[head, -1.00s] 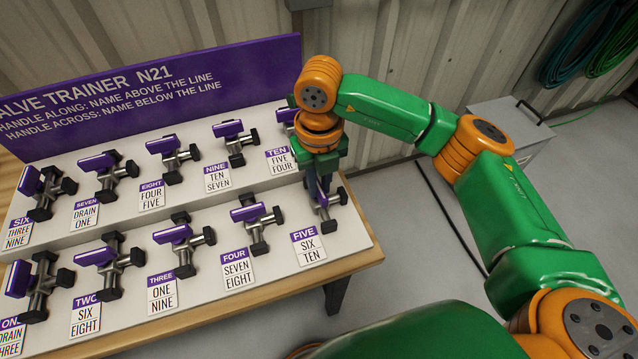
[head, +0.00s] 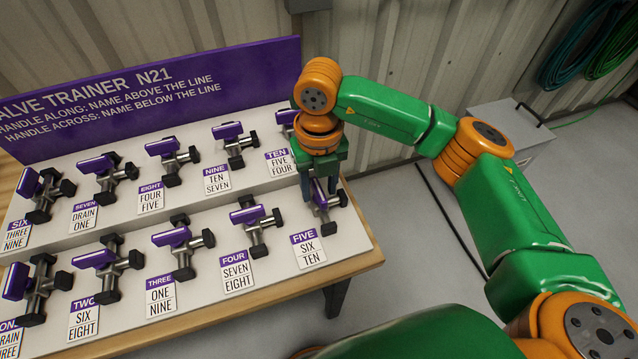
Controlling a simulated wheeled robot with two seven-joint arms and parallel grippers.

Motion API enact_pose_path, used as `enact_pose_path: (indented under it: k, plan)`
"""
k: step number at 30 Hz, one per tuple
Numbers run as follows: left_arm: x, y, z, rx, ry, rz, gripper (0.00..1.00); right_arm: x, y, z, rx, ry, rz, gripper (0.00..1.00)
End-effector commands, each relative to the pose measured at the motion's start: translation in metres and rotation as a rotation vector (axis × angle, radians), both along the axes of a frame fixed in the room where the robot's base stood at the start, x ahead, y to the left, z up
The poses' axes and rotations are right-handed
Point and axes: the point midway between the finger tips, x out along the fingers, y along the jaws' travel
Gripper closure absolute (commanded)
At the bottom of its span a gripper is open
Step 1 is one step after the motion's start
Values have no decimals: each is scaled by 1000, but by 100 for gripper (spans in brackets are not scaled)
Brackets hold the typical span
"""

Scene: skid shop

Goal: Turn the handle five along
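The handle five (head: 320,194) is a purple bar on a grey valve with black ends, at the right end of the front row. Its label (head: 309,249) reads FIVE above the line and SIX, TEN below. My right gripper (head: 320,197) is over this valve, pointing down. Its dark fingers stand apart on either side of the purple bar, and it looks open. The fingers and the gripper body partly hide the handle, so its exact direction is hard to tell. My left gripper is not in view.
The other purple-handled valves stand close by in two rows, with FOUR (head: 248,214) to the left and TEN (head: 286,117) behind. The purple sign board (head: 150,95) rises at the back. Grey floor (head: 400,262) is free to the right of the bench.

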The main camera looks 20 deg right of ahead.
Motion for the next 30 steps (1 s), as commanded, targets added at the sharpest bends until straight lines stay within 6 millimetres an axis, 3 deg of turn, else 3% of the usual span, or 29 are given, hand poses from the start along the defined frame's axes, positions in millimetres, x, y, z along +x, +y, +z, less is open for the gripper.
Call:
enact_pose_path:
  k: [5, 15, 30]
  plan:
    - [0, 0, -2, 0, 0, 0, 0, 1, 0, 6, 1, -4, 0, 52]
    - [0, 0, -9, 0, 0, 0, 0, 0, 0, 67, 0, -2, 0, 52]
    - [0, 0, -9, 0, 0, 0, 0, 0, 0, 71, 0, 0, 0, 52]
